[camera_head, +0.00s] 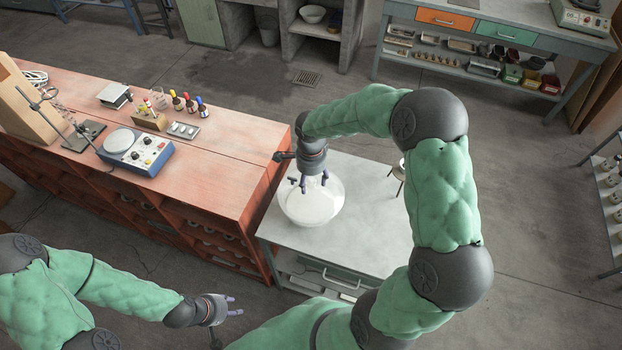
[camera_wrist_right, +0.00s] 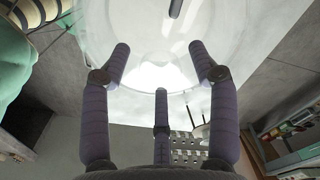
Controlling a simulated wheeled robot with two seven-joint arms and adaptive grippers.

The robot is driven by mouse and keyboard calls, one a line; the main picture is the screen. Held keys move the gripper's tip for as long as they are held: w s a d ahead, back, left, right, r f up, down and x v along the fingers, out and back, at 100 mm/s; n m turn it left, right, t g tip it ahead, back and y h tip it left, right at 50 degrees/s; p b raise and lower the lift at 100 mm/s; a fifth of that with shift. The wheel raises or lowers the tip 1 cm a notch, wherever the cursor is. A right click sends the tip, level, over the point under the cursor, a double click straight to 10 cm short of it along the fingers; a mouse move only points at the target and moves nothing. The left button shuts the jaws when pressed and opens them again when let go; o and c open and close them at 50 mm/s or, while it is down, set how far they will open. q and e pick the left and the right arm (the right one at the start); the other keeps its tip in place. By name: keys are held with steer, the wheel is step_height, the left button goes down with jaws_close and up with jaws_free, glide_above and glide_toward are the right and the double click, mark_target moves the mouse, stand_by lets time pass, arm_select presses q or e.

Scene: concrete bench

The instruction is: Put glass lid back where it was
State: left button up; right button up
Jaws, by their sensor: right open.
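A clear round glass vessel (camera_head: 333,211) with a white disc or filling inside stands on the grey bench. In the right wrist view, curved clear glass (camera_wrist_right: 165,35) fills the top, with a dark knob-like piece (camera_wrist_right: 175,8) at the upper edge. I cannot tell where the glass lid ends and any glass below it begins. My right gripper (camera_head: 318,181) is just above the vessel's back part; its fingers (camera_wrist_right: 160,60) are spread and hold nothing, close to the glass. Whether they touch it is unclear. My left gripper (camera_head: 232,307) is empty, with fingers apart, low at the front, away from the glass.
The grey bench (camera_head: 375,225) has bare surface to the right of the vessel. A small metal tripod stand (camera_head: 399,171) is at its right back. The red bench (camera_head: 225,165) on the left carries a hotplate-like device (camera_head: 135,150), dropper bottles (camera_head: 189,101) and a clamp stand (camera_head: 83,134).

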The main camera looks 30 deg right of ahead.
mark_target(311, 181)
steer(key=shift+r+p, duration=0.45)
steer(key=shift+p, duration=0.05)
step_height(311, 181, up, 12)
steer(key=p, duration=0.1)
steer(key=shift+r, duration=0.15)
stand_by(2.0)
